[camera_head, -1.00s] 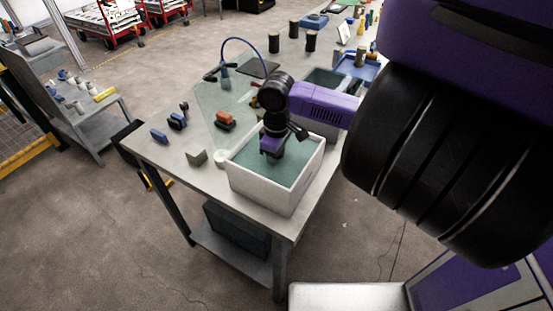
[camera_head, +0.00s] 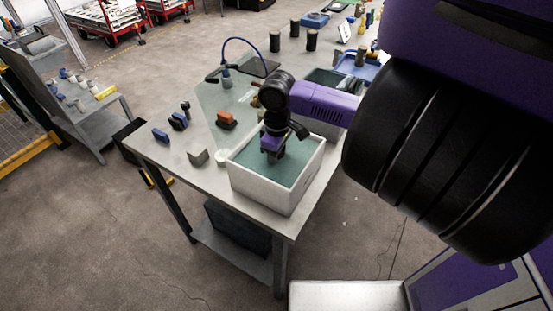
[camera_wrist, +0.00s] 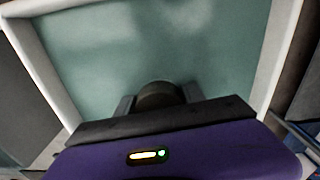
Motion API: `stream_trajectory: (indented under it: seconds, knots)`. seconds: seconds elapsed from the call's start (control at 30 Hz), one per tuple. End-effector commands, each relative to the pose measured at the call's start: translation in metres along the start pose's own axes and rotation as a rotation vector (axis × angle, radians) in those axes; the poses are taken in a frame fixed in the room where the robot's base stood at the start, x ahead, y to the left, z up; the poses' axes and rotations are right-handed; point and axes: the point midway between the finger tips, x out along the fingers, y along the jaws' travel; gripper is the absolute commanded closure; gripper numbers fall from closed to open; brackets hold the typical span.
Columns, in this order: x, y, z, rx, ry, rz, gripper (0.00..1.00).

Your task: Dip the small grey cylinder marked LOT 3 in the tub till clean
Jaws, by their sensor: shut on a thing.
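The white tub (camera_head: 262,194) stands at the near corner of the workbench, with greenish liquid (camera_head: 300,160) in it. My gripper (camera_head: 271,157) points down inside the tub's walls. In the wrist view my gripper (camera_wrist: 159,98) is shut on a dark, round-topped cylinder (camera_wrist: 159,94), held between its two fingers. The liquid lies all around the cylinder in that view. The cylinder's lower part is hidden, and I cannot tell how deep it sits. No LOT 3 mark or dirt is readable. In the head view the cylinder is too small to make out.
A grey block (camera_head: 198,157) and a small white round piece (camera_head: 221,157) sit just left of the tub. An orange-topped item (camera_head: 226,120) and blue items (camera_head: 161,135) stand farther back. A dark bin (camera_head: 325,84) is behind the tub. Dark cylinders (camera_head: 311,40) stand on the far bench.

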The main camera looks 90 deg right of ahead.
Motion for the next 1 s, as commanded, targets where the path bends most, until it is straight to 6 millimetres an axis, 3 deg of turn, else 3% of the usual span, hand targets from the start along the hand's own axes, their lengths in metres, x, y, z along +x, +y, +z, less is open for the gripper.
stream_trajectory:
  seconds: [1.0]
  knots:
    - [0.0068,0.0,-0.0001,0.0,0.001,0.0,1.0]
